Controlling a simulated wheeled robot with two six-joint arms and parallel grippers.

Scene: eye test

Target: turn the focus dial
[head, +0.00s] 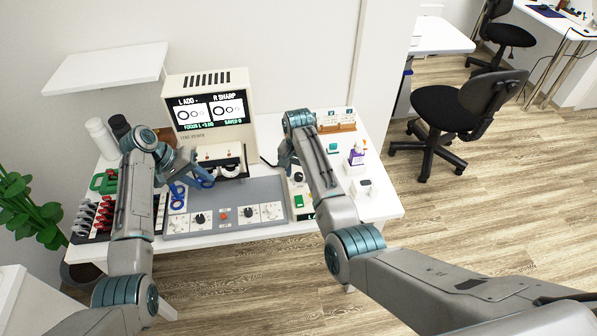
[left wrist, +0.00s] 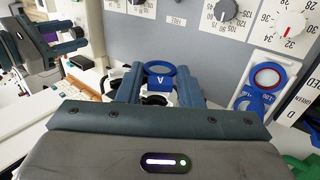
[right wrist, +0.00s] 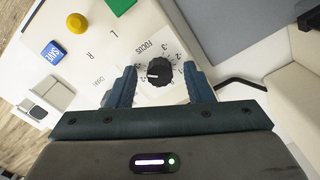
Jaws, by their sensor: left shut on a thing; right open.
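The focus dial (right wrist: 159,71) is a black knob with a white mark on a white panel lettered FOCUS, with a printed scale around it. It also shows small in the head view (head: 298,177). My right gripper (right wrist: 160,80) is open, its fingers on either side of the dial with gaps showing; contact is not visible. My left gripper (head: 190,180) is shut on a blue ring piece marked A (left wrist: 158,82), above the left part of the grey panel.
The white panel also carries a blue SAVE button (right wrist: 52,53), a yellow button (right wrist: 77,23) and a green button (right wrist: 119,4). A grey panel (head: 235,190) with knobs lies left of it. A rack of red and black pieces (head: 98,215) stands far left.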

